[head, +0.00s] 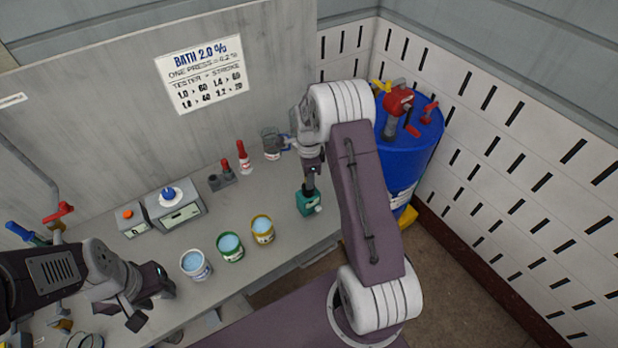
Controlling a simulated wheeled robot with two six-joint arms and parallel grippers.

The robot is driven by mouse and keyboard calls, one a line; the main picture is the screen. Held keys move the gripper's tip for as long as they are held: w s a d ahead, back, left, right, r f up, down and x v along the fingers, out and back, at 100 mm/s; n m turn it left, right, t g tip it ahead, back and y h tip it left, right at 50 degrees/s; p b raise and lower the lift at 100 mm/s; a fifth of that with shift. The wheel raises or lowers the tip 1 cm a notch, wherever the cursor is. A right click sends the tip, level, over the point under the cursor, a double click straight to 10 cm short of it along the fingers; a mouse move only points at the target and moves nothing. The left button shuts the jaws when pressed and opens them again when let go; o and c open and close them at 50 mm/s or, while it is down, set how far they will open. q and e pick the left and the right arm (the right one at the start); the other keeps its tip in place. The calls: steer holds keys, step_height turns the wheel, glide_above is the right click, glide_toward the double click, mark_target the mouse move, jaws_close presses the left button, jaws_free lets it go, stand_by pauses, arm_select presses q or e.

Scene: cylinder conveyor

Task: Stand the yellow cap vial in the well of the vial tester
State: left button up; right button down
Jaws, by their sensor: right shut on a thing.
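My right gripper (309,187) points down over a small teal box (305,204) with a pale round face, which looks like the vial tester. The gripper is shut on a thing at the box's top. I take it to be the yellow cap vial, but fingers and arm hide it and no yellow cap shows. I cannot tell whether the vial is in the well. My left gripper (155,301) is at the lower left, empty with its fingers apart, well away from the tester.
White, green and yellow tubs (262,239) of blue liquid line the front of the bench. Behind them are grey boxes (182,216), a small dark rack (222,179), a red bottle (242,158) and a glass jar (271,146). A blue drum (410,150) stands right.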

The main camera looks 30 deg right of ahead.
steer(key=shift+f, duration=0.15)
steer(key=c, duration=1.2)
jaws_free()
steer(key=shift+o, duration=0.2)
step_height(320, 180, up, 9)
steer(key=shift+r+b, duration=0.1)
steer(key=shift+b, duration=0.95)
